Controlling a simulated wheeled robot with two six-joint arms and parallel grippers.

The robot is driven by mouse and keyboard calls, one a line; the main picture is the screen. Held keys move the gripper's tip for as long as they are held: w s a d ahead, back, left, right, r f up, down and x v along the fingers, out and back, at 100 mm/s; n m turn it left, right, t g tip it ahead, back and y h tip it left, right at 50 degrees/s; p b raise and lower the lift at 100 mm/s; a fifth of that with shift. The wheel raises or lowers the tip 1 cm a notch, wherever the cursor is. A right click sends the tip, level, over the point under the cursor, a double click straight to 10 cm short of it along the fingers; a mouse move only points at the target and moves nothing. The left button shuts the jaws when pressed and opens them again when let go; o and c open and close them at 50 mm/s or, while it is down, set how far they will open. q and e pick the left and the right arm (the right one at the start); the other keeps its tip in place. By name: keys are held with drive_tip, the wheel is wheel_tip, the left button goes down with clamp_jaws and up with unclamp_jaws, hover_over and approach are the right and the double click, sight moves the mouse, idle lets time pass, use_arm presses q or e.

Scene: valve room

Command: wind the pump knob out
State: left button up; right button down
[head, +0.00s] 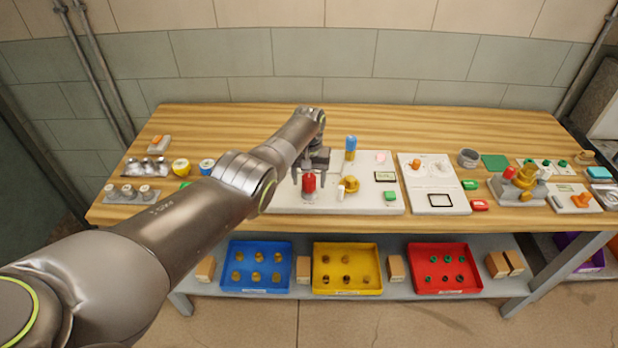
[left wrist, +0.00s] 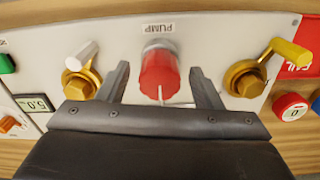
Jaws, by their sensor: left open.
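The pump knob (head: 309,183) is a red cylinder on a white panel (head: 390,208) on the workbench. In the left wrist view the red knob (left wrist: 158,72) sits on a grey collar beside the upside-down label PUMP, with a white line on its front edge. My left gripper (head: 310,174) is over the knob from above. In the left wrist view its two fingers (left wrist: 161,85) stand apart, one on each side of the knob, with a visible gap on both sides. My right gripper is not in view.
Two brass valves with levers flank the knob: one with a white lever (left wrist: 80,75) and one with a yellow lever (left wrist: 245,76). A blue-topped cylinder (head: 351,145) stands behind. Another white panel (head: 432,170) lies to the right. Coloured trays are on the shelf below.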

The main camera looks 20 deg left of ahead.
sight(309, 177)
use_arm(q)
wheel_tip(309, 177, up, 6)
drive_tip(key=shift+r+p, duration=0.2)
drive_tip(key=shift+p, duration=0.55)
wheel_tip(309, 177, up, 11)
drive_tip(key=b, duration=0.2)
drive_tip(key=shift+f, duration=0.1)
